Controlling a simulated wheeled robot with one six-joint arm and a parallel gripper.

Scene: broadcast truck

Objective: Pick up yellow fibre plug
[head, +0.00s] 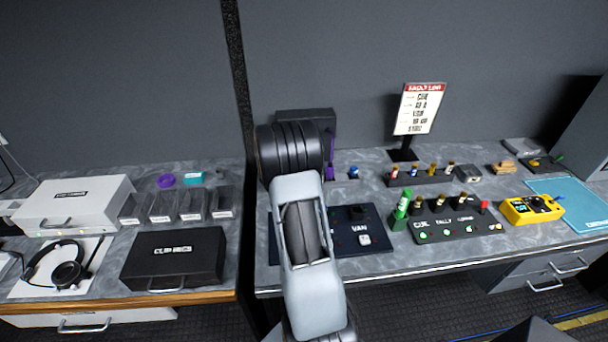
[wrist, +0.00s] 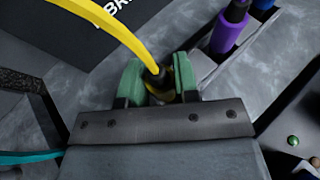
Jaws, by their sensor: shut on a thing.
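The yellow fibre plug (wrist: 159,93) shows in the wrist view between the green fingertips of my gripper (wrist: 158,82). Its black collar and yellow body are partly hidden by the fingers. A thick yellow cable (wrist: 108,20) curves from the plug to the upper left. My gripper is shut on the plug. I cannot tell whether the plug is still seated in a holder or lifted clear. In the head view my arm hides both the gripper and the plug.
A purple plug (wrist: 229,32) and a blue plug (wrist: 263,4) stand in slots close to the right of my gripper. In the head view, a dark VAN panel (head: 378,239), a green bottle-like item (head: 401,206) and a sign (head: 417,108) are to the right of my arm.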

